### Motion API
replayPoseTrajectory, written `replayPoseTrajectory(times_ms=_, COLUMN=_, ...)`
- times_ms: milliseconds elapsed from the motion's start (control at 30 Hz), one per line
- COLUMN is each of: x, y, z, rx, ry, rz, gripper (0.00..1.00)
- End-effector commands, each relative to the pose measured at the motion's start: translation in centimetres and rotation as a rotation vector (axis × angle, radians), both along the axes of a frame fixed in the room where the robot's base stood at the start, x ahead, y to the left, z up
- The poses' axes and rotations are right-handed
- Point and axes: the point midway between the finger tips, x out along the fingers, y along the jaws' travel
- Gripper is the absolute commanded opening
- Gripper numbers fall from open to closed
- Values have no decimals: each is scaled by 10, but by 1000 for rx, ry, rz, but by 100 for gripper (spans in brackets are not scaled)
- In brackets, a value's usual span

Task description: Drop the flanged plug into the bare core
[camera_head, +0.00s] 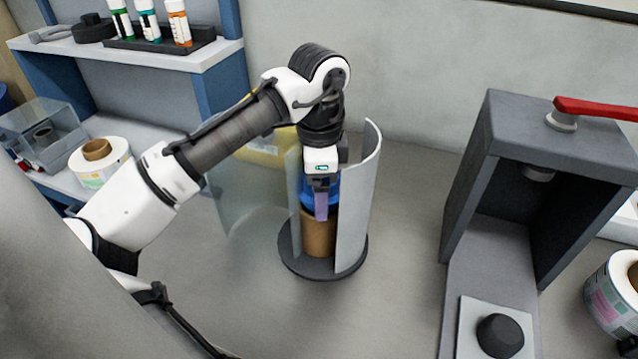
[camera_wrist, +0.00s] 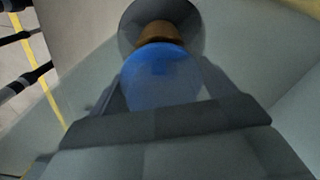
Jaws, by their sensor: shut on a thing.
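My gripper (camera_head: 321,196) is shut on the blue flanged plug (camera_head: 307,194), which also fills the middle of the wrist view (camera_wrist: 160,78). The plug is over the upper end of the brown bare core (camera_head: 319,236). The core stands upright on a dark round base (camera_head: 300,264), between a curved light-grey wall and a clear curved panel. In the wrist view the core (camera_wrist: 157,32) shows just beyond the plug. My fingers hide part of the plug, and I cannot tell whether it touches the core or has entered it.
The curved grey wall (camera_head: 358,205) stands close at the right of my gripper, and the clear panel (camera_head: 248,195) is at the left. A dark press frame (camera_head: 490,150) with a red lever (camera_head: 598,108) stands at the right. A shelf (camera_head: 130,52) is at the back left. Table between is clear.

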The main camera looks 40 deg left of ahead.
Motion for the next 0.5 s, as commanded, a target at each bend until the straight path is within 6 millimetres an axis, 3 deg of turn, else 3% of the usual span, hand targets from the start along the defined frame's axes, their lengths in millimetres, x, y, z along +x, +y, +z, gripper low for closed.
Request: replayPoseTrajectory(times_ms=500, x=0, y=0, z=-9, rx=-1, ry=1, rz=0, gripper=58)
